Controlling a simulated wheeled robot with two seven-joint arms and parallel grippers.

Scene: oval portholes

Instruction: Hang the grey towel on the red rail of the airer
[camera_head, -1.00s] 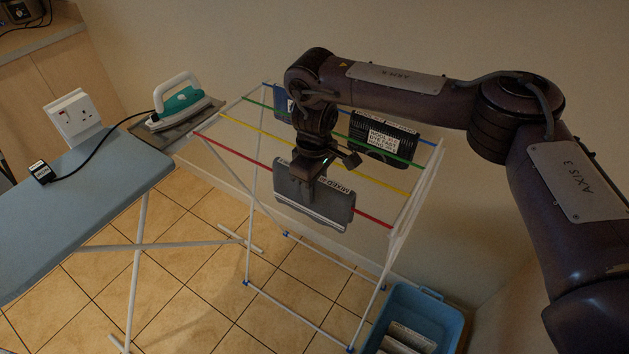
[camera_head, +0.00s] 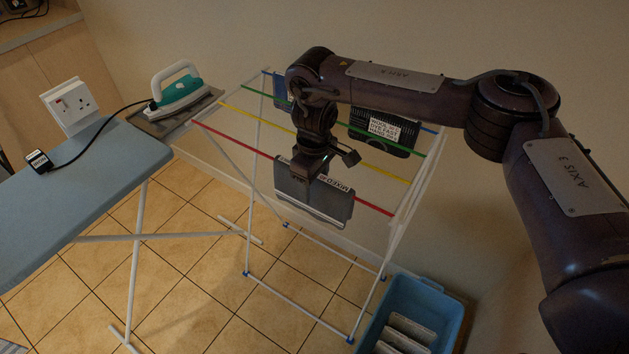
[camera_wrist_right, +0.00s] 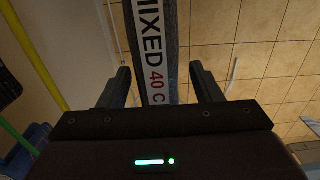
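The grey towel (camera_head: 322,205) hangs folded over the red rail (camera_head: 232,139) of the airer, near the rail's right half. A white label reading MIXED runs along its top fold. My right gripper (camera_head: 303,172) is just above that fold. In the wrist view the grey towel (camera_wrist_right: 169,75) lies between the two fingers of my right gripper (camera_wrist_right: 162,82), with a gap on each side, so it is open. The label there reads MIXED 40 C. My left gripper is not in view.
A dark ribbed towel (camera_head: 400,143) with a label and a blue cloth (camera_head: 281,92) hang at the airer's back. Yellow (camera_head: 260,120) and green rails lie between. A blue basket (camera_head: 450,305) stands on the floor, right. An iron (camera_head: 180,95) rests on the ironing board (camera_head: 75,195).

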